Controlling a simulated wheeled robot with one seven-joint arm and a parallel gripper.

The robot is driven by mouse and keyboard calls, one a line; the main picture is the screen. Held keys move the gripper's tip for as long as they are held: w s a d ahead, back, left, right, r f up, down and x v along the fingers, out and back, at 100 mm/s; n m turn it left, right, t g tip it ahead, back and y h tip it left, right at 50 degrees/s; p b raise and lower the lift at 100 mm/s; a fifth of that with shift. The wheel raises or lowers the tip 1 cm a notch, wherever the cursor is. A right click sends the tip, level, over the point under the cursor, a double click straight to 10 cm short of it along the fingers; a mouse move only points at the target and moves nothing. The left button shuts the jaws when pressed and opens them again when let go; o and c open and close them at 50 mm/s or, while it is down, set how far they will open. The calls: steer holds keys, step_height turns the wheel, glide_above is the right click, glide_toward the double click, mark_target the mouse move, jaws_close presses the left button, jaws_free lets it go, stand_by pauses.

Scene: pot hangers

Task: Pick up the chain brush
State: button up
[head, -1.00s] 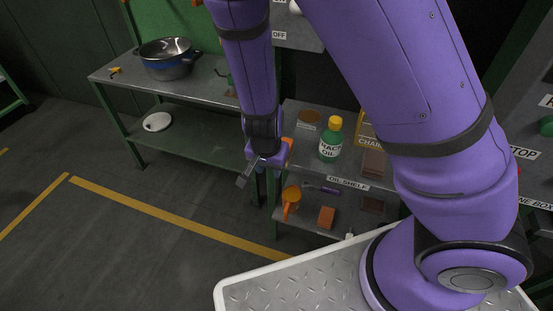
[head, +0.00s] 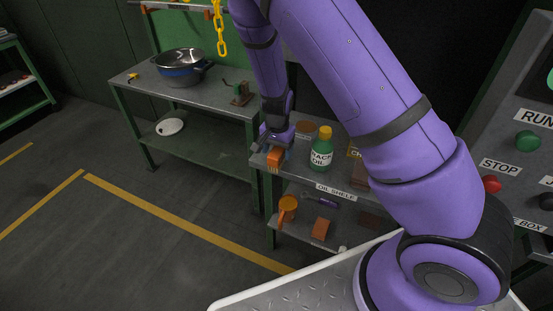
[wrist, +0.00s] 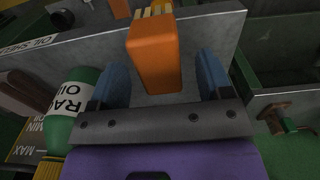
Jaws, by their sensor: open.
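The chain brush (head: 275,158) is an orange block with pale bristles, at the front left edge of the upper oil shelf (head: 262,163). My gripper (head: 277,145) is over the brush, pointing down. In the wrist view the brush (wrist: 153,55) lies between the two blue fingers of my gripper (wrist: 162,80), its bristles facing away from the palm. The fingers are spread, with a visible gap on each side of the orange block. In the head view my gripper partly hides the top of the brush.
A green rack oil bottle (head: 321,152) with a yellow cap stands close to the right of my gripper. An orange cup (head: 288,203), a purple-handled tool (head: 320,200) and a brown-orange block (head: 320,229) are on the lower shelf.

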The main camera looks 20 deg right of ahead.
steer(key=shift+f, duration=1.5)
steer(key=c, duration=1)
steer(key=shift+c, duration=0.2)
steer(key=shift+r, duration=0.1)
